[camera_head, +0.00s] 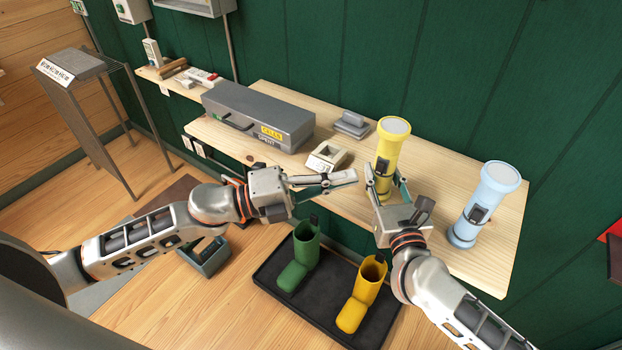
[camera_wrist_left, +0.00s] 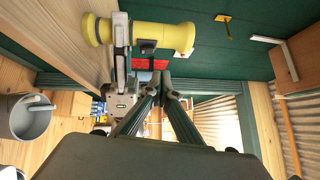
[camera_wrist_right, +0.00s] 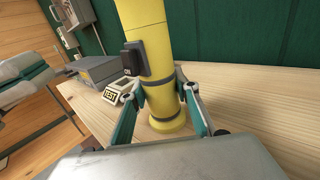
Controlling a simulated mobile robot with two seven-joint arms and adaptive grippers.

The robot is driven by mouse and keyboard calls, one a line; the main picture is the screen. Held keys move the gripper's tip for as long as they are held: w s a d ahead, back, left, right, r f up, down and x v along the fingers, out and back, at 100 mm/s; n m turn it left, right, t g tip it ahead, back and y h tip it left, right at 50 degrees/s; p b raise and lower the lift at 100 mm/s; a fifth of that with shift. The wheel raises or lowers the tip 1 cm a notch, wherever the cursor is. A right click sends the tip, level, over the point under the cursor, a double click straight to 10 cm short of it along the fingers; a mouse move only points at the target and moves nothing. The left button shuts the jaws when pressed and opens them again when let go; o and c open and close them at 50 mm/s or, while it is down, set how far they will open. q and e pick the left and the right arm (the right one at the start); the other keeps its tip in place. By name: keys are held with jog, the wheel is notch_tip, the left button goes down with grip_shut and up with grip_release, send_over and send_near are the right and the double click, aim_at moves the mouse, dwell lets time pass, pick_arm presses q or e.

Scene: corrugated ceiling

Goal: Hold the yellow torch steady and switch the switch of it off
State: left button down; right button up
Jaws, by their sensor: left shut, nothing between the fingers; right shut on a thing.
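The yellow torch (camera_head: 390,150) stands upright on the wooden shelf, its pale lens end up. My right gripper (camera_head: 382,190) is shut around its lower body; in the right wrist view the fingers (camera_wrist_right: 160,97) hold the torch (camera_wrist_right: 150,70) from both sides. A black switch (camera_wrist_right: 133,58) marked ON is on the torch's side, above the fingers. My left gripper (camera_head: 350,178) is shut and empty, its tips just left of the torch and apart from it. In the left wrist view, the torch (camera_wrist_left: 165,36) lies beyond the shut left fingertips (camera_wrist_left: 168,78).
A light blue torch (camera_head: 485,205) stands right of my right gripper. A grey case (camera_head: 255,118), a small white block (camera_head: 326,157) and a grey item (camera_head: 351,124) sit on the shelf's left part. Green and yellow boots (camera_head: 300,258) stand on a black tray (camera_head: 270,268) below.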

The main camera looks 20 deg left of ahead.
pick_arm(q)
jog(key=v, duration=0.7)
jog(key=shift+r, duration=0.8)
pick_arm(e)
jog(key=shift+d, duration=0.1)
jog(key=shift+w, duration=0.1)
jog(key=o, duration=1.3)
